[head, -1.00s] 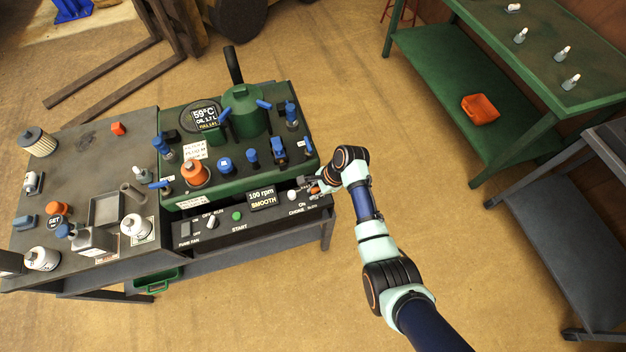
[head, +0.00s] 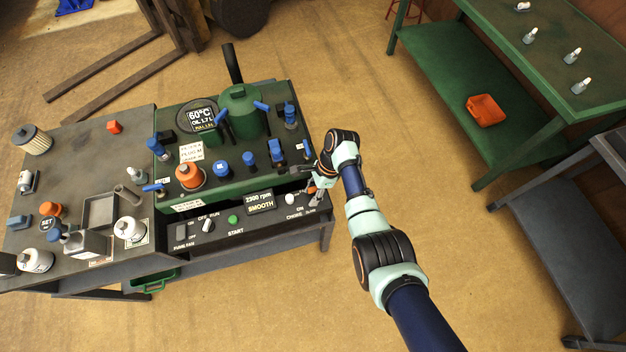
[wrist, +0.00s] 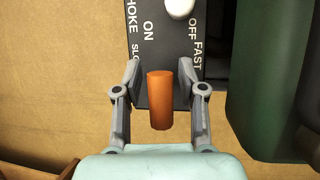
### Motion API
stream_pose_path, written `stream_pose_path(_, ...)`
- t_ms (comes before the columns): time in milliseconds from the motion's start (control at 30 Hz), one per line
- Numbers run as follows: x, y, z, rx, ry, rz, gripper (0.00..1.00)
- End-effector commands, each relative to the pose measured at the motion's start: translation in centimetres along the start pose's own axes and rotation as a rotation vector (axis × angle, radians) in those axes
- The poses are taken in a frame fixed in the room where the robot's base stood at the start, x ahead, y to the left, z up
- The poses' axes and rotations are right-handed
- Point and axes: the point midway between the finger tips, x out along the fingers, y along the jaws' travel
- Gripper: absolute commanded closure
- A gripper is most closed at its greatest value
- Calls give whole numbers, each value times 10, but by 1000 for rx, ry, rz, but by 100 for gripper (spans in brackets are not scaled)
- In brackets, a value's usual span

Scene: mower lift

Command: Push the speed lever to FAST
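The orange speed lever (wrist: 160,98) stands between the two fingers of my gripper (wrist: 161,95) in the wrist view. The fingers are open, with a gap on each side of the lever. The SLOW label, partly hidden, is on the left of the panel (wrist: 165,40) and the FAST label (wrist: 200,55) is on the right. In the head view my gripper (head: 314,186) is at the right end of the black control panel (head: 190,232), and the lever is mostly hidden there. The display (head: 259,201) reads 2300 rpm and SMOOTH.
The white choke knob (wrist: 180,7) is just beyond the fingers. A green housing (wrist: 270,80) stands close on the right in the wrist view. The green machine (head: 230,150) carries several blue fittings and an orange cap (head: 190,176). Floor to the right of the bench is clear.

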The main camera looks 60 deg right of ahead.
Motion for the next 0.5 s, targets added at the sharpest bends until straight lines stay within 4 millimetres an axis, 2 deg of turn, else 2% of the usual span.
stream_pose_path(167, -2, 0, 0, -1, 0, -2, 60)
stream_pose_path(267, -13, -1, 0, -2, 0, -5, 60)
stream_pose_path(500, -72, -1, 0, -1, 0, -6, 60)
